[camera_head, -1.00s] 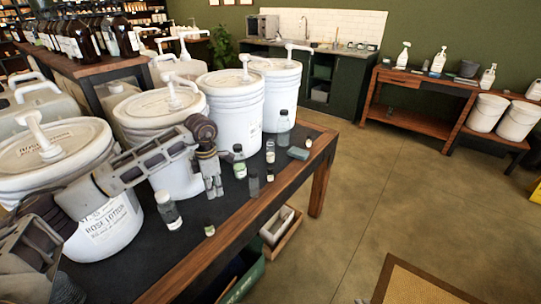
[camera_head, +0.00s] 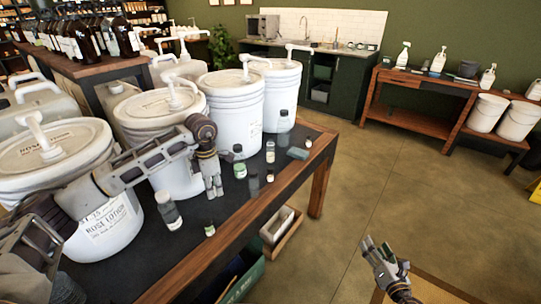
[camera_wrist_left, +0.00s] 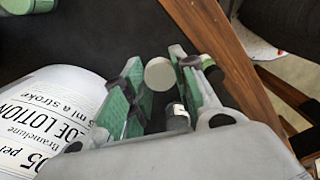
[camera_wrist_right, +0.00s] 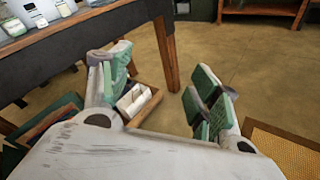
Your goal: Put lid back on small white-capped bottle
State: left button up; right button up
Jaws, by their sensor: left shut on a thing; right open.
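My left gripper (camera_head: 214,190) is low over the dark table, in front of the white pails. In the left wrist view a round white cap (camera_wrist_left: 160,73) sits between its fingertips, and the gripper is shut on it. A small dark bottle with a white label (camera_wrist_left: 178,115) shows beside the right finger. I cannot tell which one the cap fits. My right gripper (camera_head: 386,256) is open and empty, over the floor.
White pump pails (camera_head: 235,108) line the back of the table (camera_head: 250,225). A grey-green block (camera_head: 298,153) and a small white-topped jar (camera_head: 308,143) are near its far right corner. An open wooden box (camera_head: 281,227) is below the table edge.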

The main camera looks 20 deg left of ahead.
jog(key=w+d+r+n+t+y, duration=0.1)
jog(key=w+r+n, duration=0.3)
jog(key=r, duration=1)
jog(key=shift+w+d+r+y, duration=0.15)
jog(key=shift+w+d+y, duration=0.4)
jog(key=shift+w, duration=0.5)
